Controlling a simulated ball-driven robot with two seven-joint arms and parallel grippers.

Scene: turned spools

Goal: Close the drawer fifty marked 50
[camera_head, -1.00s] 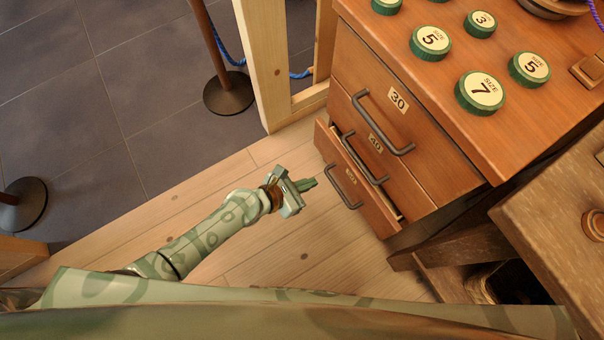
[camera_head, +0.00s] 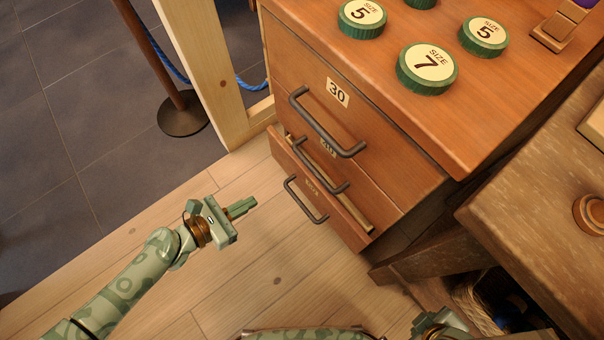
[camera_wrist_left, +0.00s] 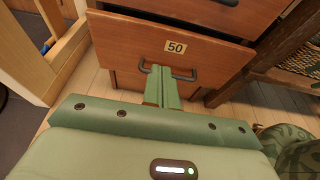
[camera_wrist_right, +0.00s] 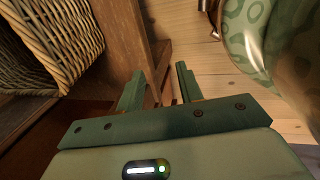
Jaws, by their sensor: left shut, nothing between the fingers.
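Drawer fifty (camera_head: 318,194) is the lowest drawer of the wooden cabinet and stands partly out, its open top edge showing. Its front with the 50 label (camera_wrist_left: 175,47) faces my left wrist camera. Its dark bar handle (camera_head: 305,200) also shows in the left wrist view (camera_wrist_left: 185,77). My left gripper (camera_head: 247,207) is shut and empty, pointing at the drawer front with a gap in the head view. In the left wrist view its fingers (camera_wrist_left: 163,78) overlap the handle; I cannot tell whether they touch. My right gripper (camera_wrist_right: 157,82) is open and empty.
The drawer marked 30 (camera_head: 285,75) and a middle drawer with its own handle (camera_head: 322,167) are above. Green size discs (camera_head: 427,68) lie on the cabinet top. A wooden post (camera_head: 205,70) stands left. A wicker basket (camera_wrist_right: 50,40) is near my right gripper. Floor before the drawer is clear.

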